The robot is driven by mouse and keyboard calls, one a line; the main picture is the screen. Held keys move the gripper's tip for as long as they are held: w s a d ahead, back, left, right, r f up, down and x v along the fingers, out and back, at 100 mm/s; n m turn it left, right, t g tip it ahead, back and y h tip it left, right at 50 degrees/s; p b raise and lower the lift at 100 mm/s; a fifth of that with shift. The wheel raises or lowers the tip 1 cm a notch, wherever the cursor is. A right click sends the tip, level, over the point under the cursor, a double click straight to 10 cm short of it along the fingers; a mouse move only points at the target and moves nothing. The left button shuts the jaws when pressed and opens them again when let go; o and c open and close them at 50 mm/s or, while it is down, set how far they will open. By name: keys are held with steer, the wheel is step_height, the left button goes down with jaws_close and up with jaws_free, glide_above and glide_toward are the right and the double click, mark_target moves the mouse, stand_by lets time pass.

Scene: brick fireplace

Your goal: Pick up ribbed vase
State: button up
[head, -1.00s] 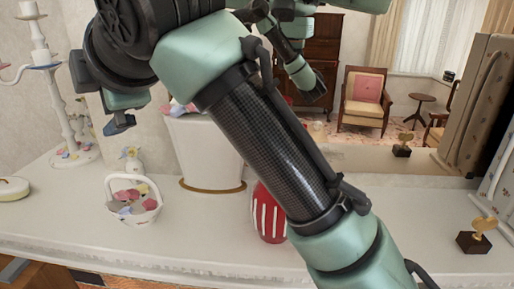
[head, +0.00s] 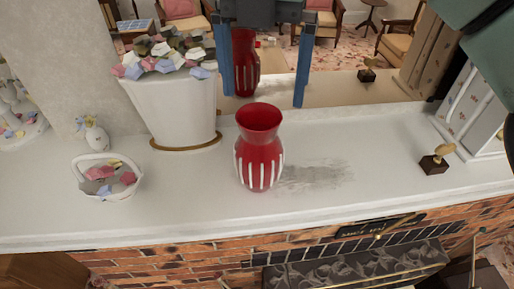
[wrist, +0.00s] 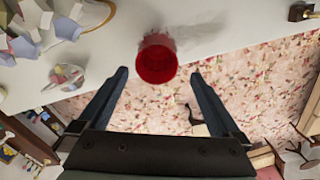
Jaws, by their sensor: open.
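The red ribbed vase (head: 259,150), with white vertical ribs and a flared mouth, stands upright on the white mantel (head: 370,180). In the wrist view I look down into the red mouth of the vase (wrist: 157,60), just beyond and between my fingertips. My gripper (head: 263,100) hangs at the top of the head view with its two blue fingers spread and pointing down. Its open fingers also show in the wrist view (wrist: 159,75), with nothing held between them. The vase looks apart from both fingers.
A white planter of paper-like flowers (head: 178,108) stands left of the vase, with a white basket (head: 103,195) farther left. A small trophy (head: 436,160) stands at the right. A mirror behind reflects the vase.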

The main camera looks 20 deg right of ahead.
mark_target(259, 116)
steer(key=shift+w+a+f+p, duration=0.15)
steer(key=shift+f+p, duration=0.4)
steer(key=shift+f, duration=1.1)
steer(key=shift+s+a+f+p, duration=0.1)
steer(key=shift+f+p, duration=0.4)
steer(key=shift+f, duration=1.15)
steer(key=shift+c, duration=0.3)
jaws_close()
